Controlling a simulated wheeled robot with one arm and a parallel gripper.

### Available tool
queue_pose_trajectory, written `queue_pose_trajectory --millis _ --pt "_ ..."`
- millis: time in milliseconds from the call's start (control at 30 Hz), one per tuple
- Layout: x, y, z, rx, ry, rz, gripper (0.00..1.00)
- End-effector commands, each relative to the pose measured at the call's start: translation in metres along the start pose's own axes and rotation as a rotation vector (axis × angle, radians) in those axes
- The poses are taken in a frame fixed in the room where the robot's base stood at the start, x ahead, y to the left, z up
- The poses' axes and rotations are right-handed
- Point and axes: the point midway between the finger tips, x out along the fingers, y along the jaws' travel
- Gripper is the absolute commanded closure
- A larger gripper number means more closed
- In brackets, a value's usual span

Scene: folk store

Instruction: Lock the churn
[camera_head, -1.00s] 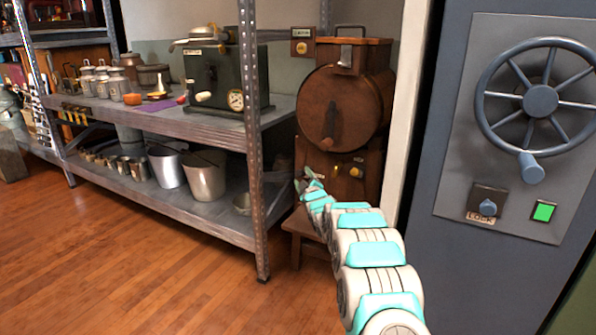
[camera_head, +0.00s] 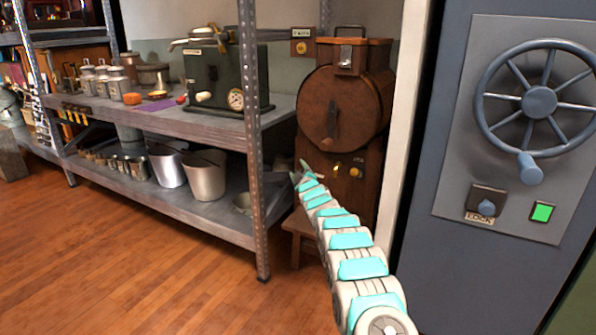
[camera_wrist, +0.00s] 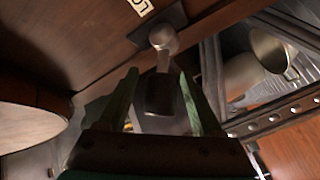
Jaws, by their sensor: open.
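The churn (camera_head: 350,112) is a brown wooden box with a round drum front and a dark handle, standing behind the shelf end. Its lower front carries a small dark knob and a brass one (camera_head: 355,171). My gripper (camera_head: 302,174) is open at the left of this lower front. I cannot tell whether anything touches.
A metal shelf (camera_head: 200,120) with a post (camera_head: 254,160) stands left of the churn, holding pots and a dark boxed device (camera_head: 222,80). A grey cabinet (camera_head: 450,270) with a handwheel (camera_head: 541,103) and its own lock knob stands right. The wooden floor (camera_head: 150,270) is clear in front.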

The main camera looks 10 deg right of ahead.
Motion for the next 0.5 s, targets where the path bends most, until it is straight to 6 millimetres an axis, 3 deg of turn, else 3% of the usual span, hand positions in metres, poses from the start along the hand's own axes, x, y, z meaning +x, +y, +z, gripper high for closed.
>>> queue_pose_trajectory --millis 367,500 --pt "0.0017 0.0 0.0001 0.001 -0.001 0.0 0.33" --pt "0.0017 -0.0003 0.0002 0.0 -0.001 0.0 0.48"
